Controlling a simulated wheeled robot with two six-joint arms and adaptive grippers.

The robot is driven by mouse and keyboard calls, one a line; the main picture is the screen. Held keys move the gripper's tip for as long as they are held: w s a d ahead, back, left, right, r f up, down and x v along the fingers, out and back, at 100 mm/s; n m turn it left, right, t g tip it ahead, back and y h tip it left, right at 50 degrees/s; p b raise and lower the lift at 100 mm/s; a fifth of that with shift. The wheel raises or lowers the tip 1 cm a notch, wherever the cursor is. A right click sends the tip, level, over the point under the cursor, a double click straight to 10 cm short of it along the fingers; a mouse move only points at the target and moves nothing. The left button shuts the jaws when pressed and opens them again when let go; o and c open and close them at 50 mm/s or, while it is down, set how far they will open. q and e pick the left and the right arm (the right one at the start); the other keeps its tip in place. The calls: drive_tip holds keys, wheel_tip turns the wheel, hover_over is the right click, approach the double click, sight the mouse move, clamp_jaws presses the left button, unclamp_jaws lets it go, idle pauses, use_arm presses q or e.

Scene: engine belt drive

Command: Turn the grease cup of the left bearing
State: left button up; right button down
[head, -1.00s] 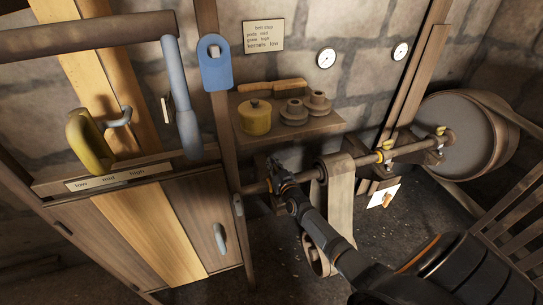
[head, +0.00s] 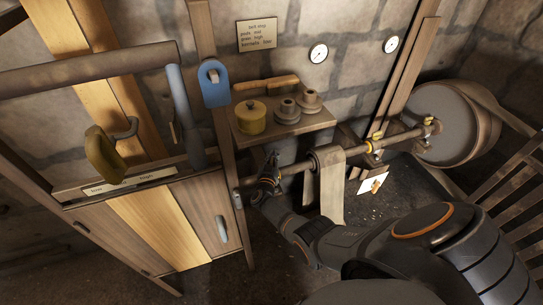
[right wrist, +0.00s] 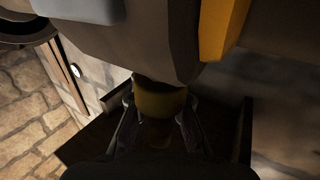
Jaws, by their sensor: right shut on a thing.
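A horizontal shaft (head: 347,151) runs below the shelf. My right gripper (head: 272,163) is at its left end, where the left bearing is largely hidden behind the gripper and wrist. In the right wrist view, the two dark fingers of my right gripper (right wrist: 160,120) stand on either side of a brass-coloured grease cup (right wrist: 158,100) and are shut on it. The cup sits under a large brown part. The cup cannot be made out in the head view. My left gripper is not in view.
A belt (head: 332,185) hangs over the shaft, close to my right forearm. A shelf (head: 310,128) with a yellow pot (head: 251,117) and pulleys is just above my gripper. A large drum (head: 445,125) stands at right. A wooden cabinet (head: 210,215) stands at left.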

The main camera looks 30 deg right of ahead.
drive_tip(key=shift+s+f+m+g+h, duration=0.1)
drive_tip(key=shift+m+g+h, duration=0.3)
drive_tip(key=shift+g, duration=0.1)
drive_tip(key=shift+d, duration=0.1)
drive_tip(key=c, duration=1.3)
unclamp_jaws()
drive_tip(key=shift+s, duration=0.1)
wheel_tip(320, 180, up, 10)
drive_tip(key=shift+r, duration=0.1)
drive_tip(key=shift+o, duration=0.4)
